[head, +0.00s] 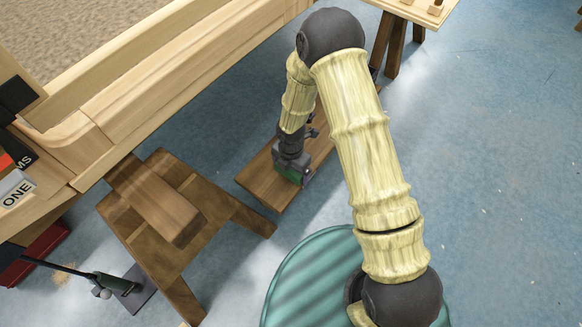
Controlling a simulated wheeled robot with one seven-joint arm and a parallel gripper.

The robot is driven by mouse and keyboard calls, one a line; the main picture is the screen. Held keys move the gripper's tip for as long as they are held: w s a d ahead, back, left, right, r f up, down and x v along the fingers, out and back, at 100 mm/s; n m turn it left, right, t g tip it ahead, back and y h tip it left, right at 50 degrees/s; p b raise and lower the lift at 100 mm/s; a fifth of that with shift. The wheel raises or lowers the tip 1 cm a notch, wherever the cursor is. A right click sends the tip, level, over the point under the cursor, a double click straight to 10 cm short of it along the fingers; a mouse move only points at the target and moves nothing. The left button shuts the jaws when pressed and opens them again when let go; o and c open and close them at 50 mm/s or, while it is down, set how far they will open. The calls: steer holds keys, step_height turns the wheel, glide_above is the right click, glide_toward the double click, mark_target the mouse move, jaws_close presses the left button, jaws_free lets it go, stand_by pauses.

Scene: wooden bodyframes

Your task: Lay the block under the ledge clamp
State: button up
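In the head view, a brown wooden block (158,204) lies on a low wooden stand (122,218) at the left. My gripper (291,182) points down at a plank-topped wooden bench (262,188) right of that stand, well away from the brown block. A green patch (291,174) shows at the gripper's end; I cannot tell whether it is a held piece or part of the gripper. The fingers are too small and hidden to read as open or shut. I cannot pick out a ledge clamp for certain.
A large pale wooden frame (150,85) runs diagonally across the upper left. A black tool with a long handle (119,286) and a red box (38,255) are at the lower left. Another wooden table (425,14) stands at the top. The blue floor (490,170) at right is clear.

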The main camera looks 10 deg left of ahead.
steer(key=shift+o, duration=0.2)
step_height(320, 180, up, 12)
steer(key=p, duration=0.5)
steer(key=shift+r+p, duration=0.2)
steer(key=shift+p, duration=0.1)
stand_by(0.4)
steer(key=s+d+r+m+t, duration=0.1)
steer(key=s+d+r+m, duration=0.3)
steer(key=d+r+m, duration=0.9)
steer(key=s+d+r+m+t, duration=0.3)
steer(key=d+r+m, duration=0.5)
steer(key=m, duration=0.9)
step_height(320, 180, up, 39)
steer(key=s+g+p, duration=0.1)
steer(key=p, duration=3.8)
steer(key=shift+s+r+p, duration=0.2)
steer(key=shift+s+p, duration=0.05)
steer(key=shift+p, duration=0.1)
